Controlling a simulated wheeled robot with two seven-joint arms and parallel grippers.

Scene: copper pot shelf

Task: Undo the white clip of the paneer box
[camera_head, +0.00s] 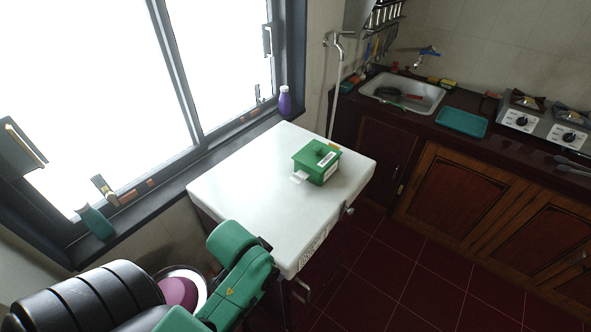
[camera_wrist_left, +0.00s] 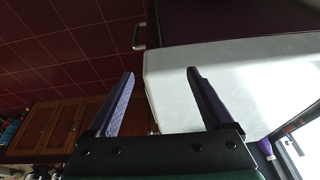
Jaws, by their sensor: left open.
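The paneer box (camera_head: 316,162) is a green box with a lid and white labels, standing on the white table top (camera_head: 240,185) toward its far right part. A white clip (camera_head: 299,176) sticks out at its front left side. The box does not show in that view. My right gripper is not in view.
A purple bottle (camera_head: 285,100) stands on the window sill at the table's far left. A green bottle (camera_head: 96,223) stands on the sill nearer me. A bowl with a pink thing (camera_head: 178,292) is below left. The white top around the box is clear.

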